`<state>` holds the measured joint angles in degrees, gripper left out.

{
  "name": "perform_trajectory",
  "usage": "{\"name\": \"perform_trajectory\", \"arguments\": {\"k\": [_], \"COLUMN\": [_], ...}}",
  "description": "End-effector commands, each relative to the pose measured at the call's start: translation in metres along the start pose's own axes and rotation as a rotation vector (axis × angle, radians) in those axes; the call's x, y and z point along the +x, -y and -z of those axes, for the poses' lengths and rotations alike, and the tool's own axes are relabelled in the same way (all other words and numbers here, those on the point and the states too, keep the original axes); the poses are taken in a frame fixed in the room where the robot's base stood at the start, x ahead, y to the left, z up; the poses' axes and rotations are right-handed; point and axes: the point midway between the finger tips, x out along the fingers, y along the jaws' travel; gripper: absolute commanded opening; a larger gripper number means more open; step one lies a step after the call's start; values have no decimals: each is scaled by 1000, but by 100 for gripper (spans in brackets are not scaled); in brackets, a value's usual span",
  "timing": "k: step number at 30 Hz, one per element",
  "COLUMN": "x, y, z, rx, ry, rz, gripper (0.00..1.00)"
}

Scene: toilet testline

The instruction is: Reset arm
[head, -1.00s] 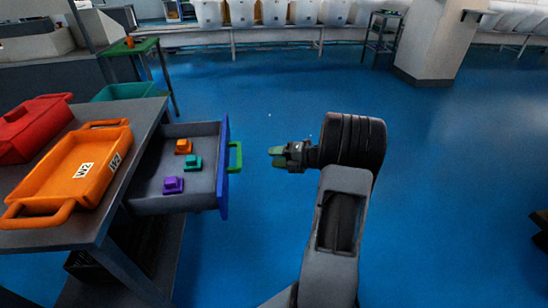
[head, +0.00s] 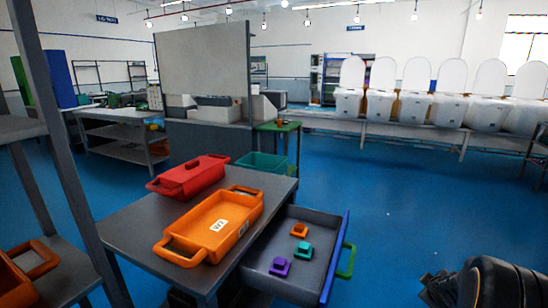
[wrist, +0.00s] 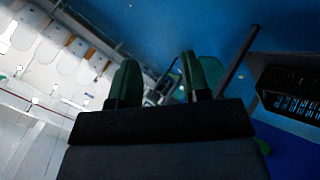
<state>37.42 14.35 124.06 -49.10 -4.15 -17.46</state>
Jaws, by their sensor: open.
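My gripper shows in the wrist view (wrist: 158,80) with two green fingers held apart and nothing between them. In the head view my gripper (head: 428,287) is at the lower right, partly cut off by the frame, to the right of the open drawer (head: 337,232). Clear space lies between it and the drawer's green handle (head: 347,261). The drawer holds an orange piece (head: 299,230), a teal piece (head: 303,249) and a purple piece (head: 280,267).
A teal bin (head: 262,163) stands behind. Several white toilets (head: 411,100) line a bench at the back. The blue floor (head: 400,195) at right is open.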

Motion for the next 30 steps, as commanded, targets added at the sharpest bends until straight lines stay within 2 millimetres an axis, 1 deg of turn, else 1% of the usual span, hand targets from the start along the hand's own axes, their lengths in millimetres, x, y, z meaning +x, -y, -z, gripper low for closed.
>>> {"name": "perform_trajectory", "arguments": {"k": [1,2,3,5,6,7,8,9,11,12,15,18,21,25,30], "x": [-39,-57,-84,-129,-159,-180,-200,-227,-266,-290,-341,-374,-395,-408,-408], "y": [-6,-2,4,18,29,37,45,54,66,72,80,77,72,70,72], "z": [10,12,16,27,35,41,47,56,70,79,103,122,135,144,146], "rx": [105,176,273,411,491,539,580,624,669,683,679,647,611,585,574], "ry": [80,132,200,291,341,372,398,425,447,449,403,319,258,222,218], "rz": [21,43,76,136,180,214,248,293,358,398,472,492,494,498,501], "gripper": [43,43,43,43,43,43,43,43,43,43,43,43,43,43,43]}}
